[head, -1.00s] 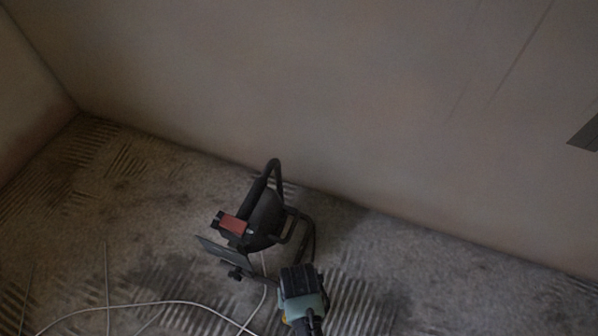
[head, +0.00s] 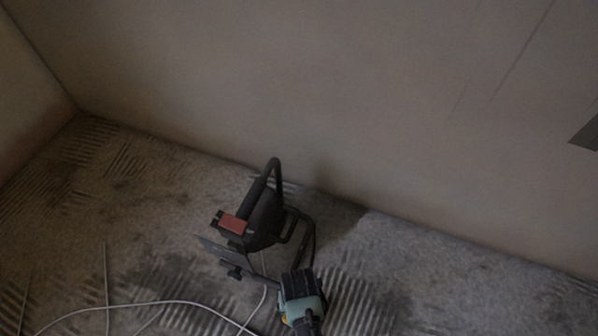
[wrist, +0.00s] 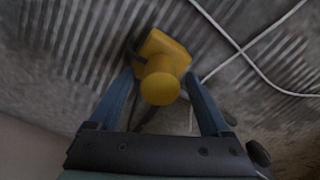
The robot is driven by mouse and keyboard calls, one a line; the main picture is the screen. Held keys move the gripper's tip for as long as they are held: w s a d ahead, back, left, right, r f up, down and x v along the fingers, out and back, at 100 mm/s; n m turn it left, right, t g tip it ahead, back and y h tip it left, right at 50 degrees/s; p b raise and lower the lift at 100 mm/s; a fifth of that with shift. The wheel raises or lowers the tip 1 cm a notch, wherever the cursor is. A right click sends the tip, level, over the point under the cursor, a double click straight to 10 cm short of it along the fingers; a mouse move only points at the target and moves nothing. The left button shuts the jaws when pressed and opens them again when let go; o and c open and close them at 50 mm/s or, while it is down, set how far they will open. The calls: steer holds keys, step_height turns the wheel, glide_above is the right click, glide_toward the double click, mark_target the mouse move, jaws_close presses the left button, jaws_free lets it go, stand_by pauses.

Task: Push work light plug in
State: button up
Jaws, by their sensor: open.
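The work light (head: 262,218), black with a red part and a tubular handle, stands on the floor near the wall in the head view. My gripper (head: 302,295) is just in front and right of it, seen from above with its fingertips hidden. In the wrist view my gripper (wrist: 160,76) is open, its two blue fingers on either side of a yellow piece (wrist: 161,83). This piece has a round end towards the camera and a squarer body behind, probably the plug with its socket. I cannot tell whether the fingers touch it or how far it is inserted.
A thin white cable (head: 160,303) curls over the rough, ridged floor at the front left and also shows in the wrist view (wrist: 240,50). The plastered wall (head: 350,100) rises behind the light. The floor at the right is clear.

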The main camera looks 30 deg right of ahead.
steer(key=shift+r, duration=0.15)
step_height(320, 180, up, 13)
steer(key=p, duration=0.9)
steer(key=shift+p, duration=0.35)
steer(key=shift+f, duration=0.2)
